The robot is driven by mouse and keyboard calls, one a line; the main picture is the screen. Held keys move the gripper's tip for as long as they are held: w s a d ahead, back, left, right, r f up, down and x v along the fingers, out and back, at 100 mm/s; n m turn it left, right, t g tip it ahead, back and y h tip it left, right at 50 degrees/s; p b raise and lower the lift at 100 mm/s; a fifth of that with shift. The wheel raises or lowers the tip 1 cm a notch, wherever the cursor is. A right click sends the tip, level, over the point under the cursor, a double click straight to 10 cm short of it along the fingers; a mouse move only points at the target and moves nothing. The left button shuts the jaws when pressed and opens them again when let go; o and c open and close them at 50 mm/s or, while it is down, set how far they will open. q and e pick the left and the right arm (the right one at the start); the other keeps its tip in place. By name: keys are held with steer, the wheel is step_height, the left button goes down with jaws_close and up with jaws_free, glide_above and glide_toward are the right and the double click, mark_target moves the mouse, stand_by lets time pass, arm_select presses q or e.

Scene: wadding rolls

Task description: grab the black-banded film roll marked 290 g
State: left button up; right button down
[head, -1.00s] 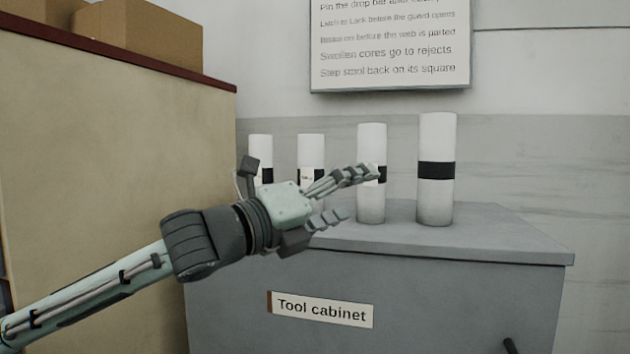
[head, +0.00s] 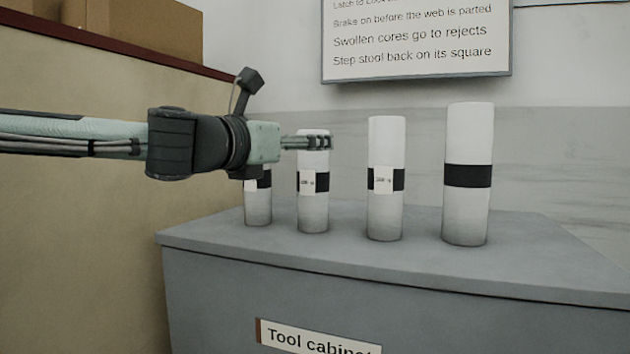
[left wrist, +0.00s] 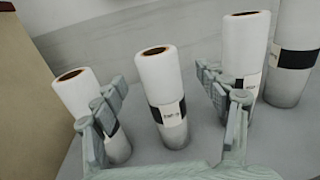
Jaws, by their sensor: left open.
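Several white film rolls with black bands stand upright in a row on the grey cabinet top (head: 345,262). They are the leftmost roll (head: 258,210), the second roll (head: 313,215), the third roll (head: 386,140) and the large rightmost roll (head: 468,128). In the left wrist view, the second roll (left wrist: 158,78) appears between the spread fingers (left wrist: 165,102). Contact is not visible.
A tan cupboard (head: 90,180) with cardboard boxes (head: 135,25) on top stands at the left. The wall with a sign (head: 415,40) is behind the rolls. The cabinet top is bare in front of the rolls and at the right.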

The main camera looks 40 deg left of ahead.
arm_select(q)
steer(key=shift+w+a, duration=0.2)
steer(key=shift+w, duration=1.15)
steer(key=shift+w+a, duration=0.15)
steer(key=shift+w, duration=1.15)
jaws_close()
